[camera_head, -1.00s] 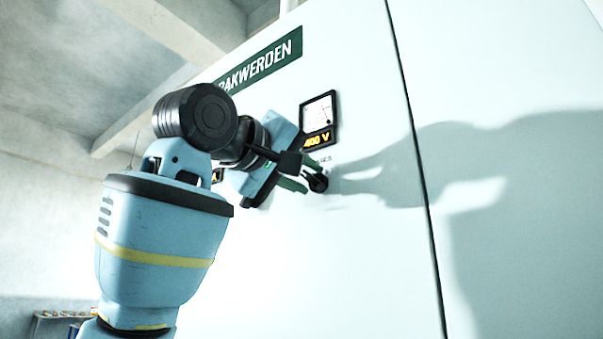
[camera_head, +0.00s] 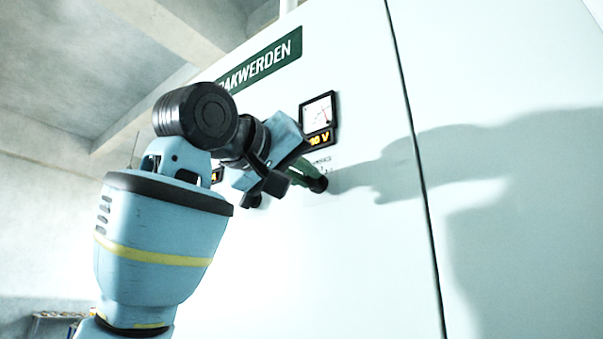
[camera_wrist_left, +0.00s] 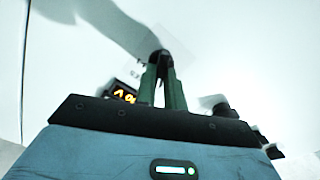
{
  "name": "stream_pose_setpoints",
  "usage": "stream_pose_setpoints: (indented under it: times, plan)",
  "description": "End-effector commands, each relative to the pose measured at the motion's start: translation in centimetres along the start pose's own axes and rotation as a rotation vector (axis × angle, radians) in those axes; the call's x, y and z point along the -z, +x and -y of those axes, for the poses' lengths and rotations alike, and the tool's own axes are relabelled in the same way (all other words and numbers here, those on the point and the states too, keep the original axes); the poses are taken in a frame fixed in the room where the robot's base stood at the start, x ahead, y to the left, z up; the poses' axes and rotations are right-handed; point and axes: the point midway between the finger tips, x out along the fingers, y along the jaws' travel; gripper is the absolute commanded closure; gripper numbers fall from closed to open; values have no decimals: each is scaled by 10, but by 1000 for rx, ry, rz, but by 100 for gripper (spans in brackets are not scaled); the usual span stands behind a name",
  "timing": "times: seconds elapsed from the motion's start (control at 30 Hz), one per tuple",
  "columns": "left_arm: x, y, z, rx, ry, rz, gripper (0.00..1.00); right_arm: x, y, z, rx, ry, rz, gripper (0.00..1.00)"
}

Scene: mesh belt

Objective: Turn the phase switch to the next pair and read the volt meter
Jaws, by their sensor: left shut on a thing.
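The volt meter (camera_head: 319,111) is a dark-framed dial on the pale cabinet. An orange readout below it is partly covered by my gripper, and I make out only its end, "0 V". The phase switch (camera_head: 320,184) is a small black knob below the meter. My left gripper (camera_head: 309,178) has its green fingers shut on this knob. In the left wrist view the two green fingers (camera_wrist_left: 161,85) converge on the dark knob (camera_wrist_left: 160,55), and an orange readout (camera_wrist_left: 124,95) shows upside down beside them. My right gripper is not in view.
The cabinet door (camera_head: 350,260) is broad and flat, with a vertical seam right of the meter. A green nameplate (camera_head: 264,60) sits above. A second orange readout (camera_head: 216,175) shows partly behind my arm. A shelf stands far lower left.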

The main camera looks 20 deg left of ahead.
Motion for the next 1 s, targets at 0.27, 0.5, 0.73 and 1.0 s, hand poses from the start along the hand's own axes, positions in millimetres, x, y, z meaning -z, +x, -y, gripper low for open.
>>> stream_pose_setpoints:
  times: [0.27, 0.5, 0.73, 1.0]
  plan:
    - [0, 0, -1, 1, 228, -1, 100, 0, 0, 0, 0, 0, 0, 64]
    - [0, 0, -2, 1, 371, 0, 100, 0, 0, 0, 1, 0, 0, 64]
    - [0, 0, -2, 1, 444, 0, 100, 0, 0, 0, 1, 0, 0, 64]
    - [0, 0, -2, 0, 465, 0, 100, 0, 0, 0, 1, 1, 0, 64]
